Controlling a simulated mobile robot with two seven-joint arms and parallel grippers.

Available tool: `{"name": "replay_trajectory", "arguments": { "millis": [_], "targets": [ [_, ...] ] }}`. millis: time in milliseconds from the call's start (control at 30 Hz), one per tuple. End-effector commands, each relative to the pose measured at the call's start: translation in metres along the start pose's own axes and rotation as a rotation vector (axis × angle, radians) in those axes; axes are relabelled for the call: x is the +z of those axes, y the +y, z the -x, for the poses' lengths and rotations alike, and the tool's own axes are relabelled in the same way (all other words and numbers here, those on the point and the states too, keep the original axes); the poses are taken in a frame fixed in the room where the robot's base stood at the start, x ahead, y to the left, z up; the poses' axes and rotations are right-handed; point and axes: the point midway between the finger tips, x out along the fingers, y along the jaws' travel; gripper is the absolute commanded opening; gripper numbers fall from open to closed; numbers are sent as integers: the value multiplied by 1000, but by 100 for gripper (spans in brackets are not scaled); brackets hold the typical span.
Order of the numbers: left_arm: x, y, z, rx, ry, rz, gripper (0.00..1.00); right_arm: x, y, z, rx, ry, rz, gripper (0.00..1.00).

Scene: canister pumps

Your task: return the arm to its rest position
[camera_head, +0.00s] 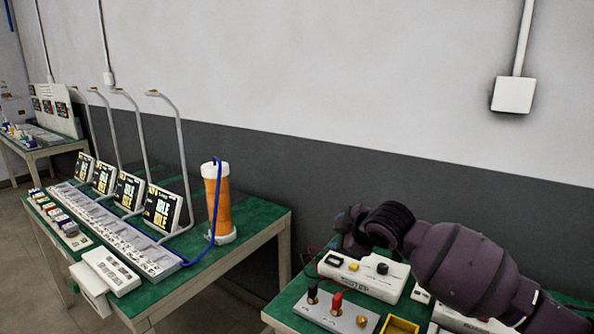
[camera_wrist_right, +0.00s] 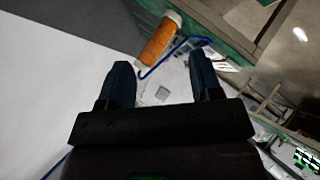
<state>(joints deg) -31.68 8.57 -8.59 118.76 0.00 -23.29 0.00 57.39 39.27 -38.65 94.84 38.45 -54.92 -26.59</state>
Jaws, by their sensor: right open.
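My right arm comes in from the lower right of the head view, dark purple and bulky. Its right gripper (camera_head: 350,232) hangs in front of the grey wall band, above the back of the near table, with nothing seen in it. In the right wrist view the two dark fingers of the right gripper (camera_wrist_right: 162,82) stand well apart with an empty gap between them. My left gripper does not show in either view.
Below the arm, the near green table (camera_head: 283,310) holds a white control box (camera_head: 350,277), a terminal panel (camera_head: 325,310) and a yellow tray (camera_head: 399,326). The left green table (camera_head: 262,215) carries an orange canister (camera_head: 217,205) with a blue hose and several display panels.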

Motion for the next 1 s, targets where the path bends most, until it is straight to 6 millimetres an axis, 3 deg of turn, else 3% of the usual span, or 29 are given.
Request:
{"name": "replay_trajectory", "arguments": {
  "millis": [233, 467, 667, 1000],
  "targets": [
    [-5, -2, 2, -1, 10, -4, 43, -1, -46, 7, 129, 197, -244, 59],
    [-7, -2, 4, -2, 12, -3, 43, 22, -89, 26, 224, 306, -450, 59],
    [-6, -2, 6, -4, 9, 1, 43, 56, -129, 47, 299, 339, -603, 59],
    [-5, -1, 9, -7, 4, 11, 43, 132, -210, 94, 411, 253, -791, 59]
  ]
}}
